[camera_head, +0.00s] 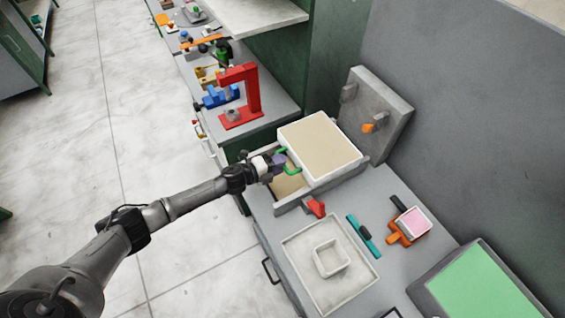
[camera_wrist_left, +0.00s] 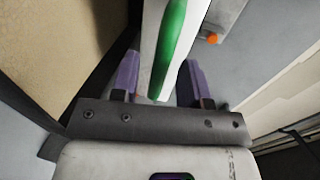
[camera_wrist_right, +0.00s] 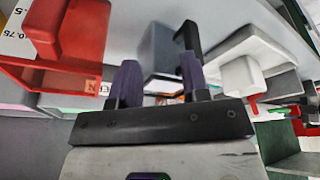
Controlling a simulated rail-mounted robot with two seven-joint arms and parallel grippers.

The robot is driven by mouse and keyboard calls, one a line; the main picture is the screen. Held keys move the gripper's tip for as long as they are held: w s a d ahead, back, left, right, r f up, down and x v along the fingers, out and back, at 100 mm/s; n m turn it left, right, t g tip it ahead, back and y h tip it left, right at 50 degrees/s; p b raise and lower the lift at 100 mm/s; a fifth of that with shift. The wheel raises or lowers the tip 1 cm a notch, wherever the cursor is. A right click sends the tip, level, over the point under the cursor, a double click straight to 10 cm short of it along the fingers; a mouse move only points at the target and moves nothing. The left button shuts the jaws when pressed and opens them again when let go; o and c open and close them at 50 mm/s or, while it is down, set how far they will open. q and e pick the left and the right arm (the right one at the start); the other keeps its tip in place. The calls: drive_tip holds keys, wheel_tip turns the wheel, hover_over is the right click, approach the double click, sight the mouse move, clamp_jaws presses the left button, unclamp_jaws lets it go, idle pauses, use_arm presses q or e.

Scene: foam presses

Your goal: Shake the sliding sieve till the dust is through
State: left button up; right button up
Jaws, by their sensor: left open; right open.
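The sieve (camera_head: 318,146) is a white-framed box with a tan surface, on a grey rail tray (camera_head: 290,207) at the middle of the bench. A tan patch (camera_head: 286,186) shows low in the tray, beside the sieve. A green handle (camera_head: 293,170) is on the sieve's left side. My left gripper (camera_head: 279,162) is at this handle. In the left wrist view, the green handle (camera_wrist_left: 172,45) runs between the open purple fingers (camera_wrist_left: 158,78), with gaps on both sides. My right gripper (camera_wrist_right: 158,82) is open and empty in its wrist view; the head view does not show it.
A grey upright plate with an orange knob (camera_head: 369,127) stands behind the sieve. A red frame (camera_head: 253,90) stands on the bench to the left. A white tray with a small box (camera_head: 332,258), a red block (camera_head: 316,208) and a teal bar (camera_head: 363,236) lie in front.

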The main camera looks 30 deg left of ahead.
use_arm(q)
drive_tip(key=shift+x, duration=0.75)
clamp_jaws()
